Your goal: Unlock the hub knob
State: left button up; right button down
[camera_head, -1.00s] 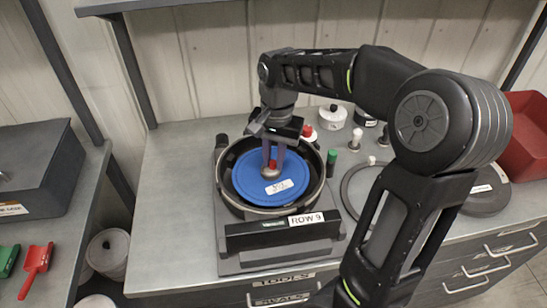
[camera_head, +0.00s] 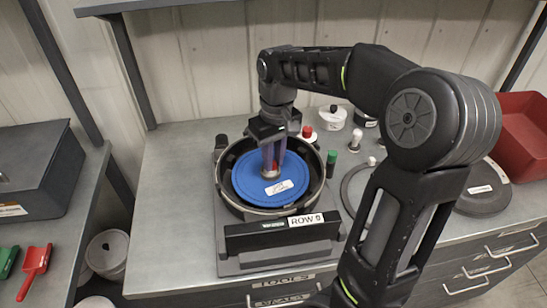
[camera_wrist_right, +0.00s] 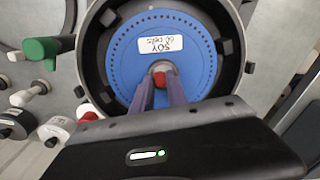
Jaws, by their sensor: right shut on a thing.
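The seed meter's black round housing (camera_head: 228,196) stands on the bench with a blue seed disc (camera_head: 252,187) in it. In the right wrist view the disc (camera_wrist_right: 125,62) carries a white label with "SOY". The hub knob, with a red part (camera_wrist_right: 159,80) and a metal base (camera_wrist_right: 160,66), is at the disc's centre. My right gripper (camera_head: 273,168) reaches down from above and is shut on the hub knob. Its two purple-grey fingers (camera_wrist_right: 160,92) flank the red part in the right wrist view. The fingers partly hide the knob. My left gripper is not in view.
A dark ring (camera_head: 349,189), a dark disc (camera_head: 484,195) and a red bin (camera_head: 524,130) are farther right. Bench left of the meter is clear.

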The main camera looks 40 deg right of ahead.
aim_at(275, 162)
jog(key=shift+n, duration=0.9)
jog(key=shift+w, duration=0.1)
jog(key=c, duration=1.3)
grip_release()
jog(key=r, duration=0.8)
jog(key=shift+d, duration=0.2)
jog(key=shift+f, duration=0.15)
